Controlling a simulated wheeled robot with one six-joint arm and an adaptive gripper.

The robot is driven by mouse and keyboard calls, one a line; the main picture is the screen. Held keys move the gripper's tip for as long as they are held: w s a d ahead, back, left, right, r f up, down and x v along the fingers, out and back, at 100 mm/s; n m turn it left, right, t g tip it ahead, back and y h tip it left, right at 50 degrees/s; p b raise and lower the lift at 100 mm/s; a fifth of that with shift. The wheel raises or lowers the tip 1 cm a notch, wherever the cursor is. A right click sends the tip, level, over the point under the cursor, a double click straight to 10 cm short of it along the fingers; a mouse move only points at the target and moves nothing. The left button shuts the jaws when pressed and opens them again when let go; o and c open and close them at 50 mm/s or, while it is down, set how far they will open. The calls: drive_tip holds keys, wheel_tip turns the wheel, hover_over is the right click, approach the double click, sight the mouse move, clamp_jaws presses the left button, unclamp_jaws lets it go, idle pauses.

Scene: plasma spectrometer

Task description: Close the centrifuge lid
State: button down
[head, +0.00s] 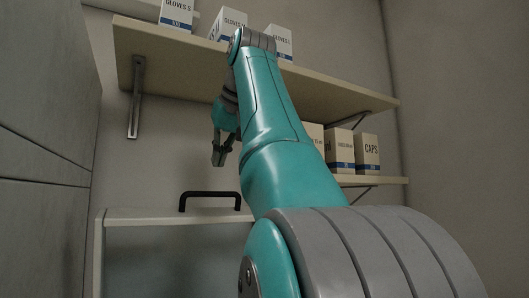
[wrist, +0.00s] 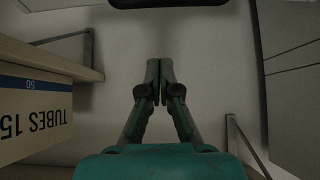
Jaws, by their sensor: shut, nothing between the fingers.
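A pale-framed upright panel (head: 165,216) with a grey face stands at the lower left of the head view. A black bar handle (head: 210,194) sits on its top edge. It may be the raised centrifuge lid; I cannot tell for sure, and no centrifuge body shows. My gripper (head: 222,160) points down, a little above the handle in the picture and apart from it. In the wrist view my gripper (wrist: 159,80) has its fingertips together, with nothing between them. A dark bar (wrist: 168,3), possibly the handle, crosses the top edge of that view.
An upper shelf (head: 330,88) with glove boxes (head: 229,22) hangs above my arm. A lower shelf at right holds a CAPS box (head: 368,154) and others. A TUBES box (wrist: 35,112) is close at left in the wrist view. Grey cabinets (head: 45,120) stand at left.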

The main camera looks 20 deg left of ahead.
drive_tip(key=x, duration=0.6)
drive_tip(key=shift+f, duration=0.1)
drive_tip(key=shift+s+d+f, duration=0.4)
drive_tip(key=shift+s+d, duration=0.15)
drive_tip(key=shift+d, duration=0.2)
drive_tip(key=shift+s+d+f, duration=0.4)
drive_tip(key=shift+s+d, duration=0.2)
drive_tip(key=shift+d, duration=0.1)
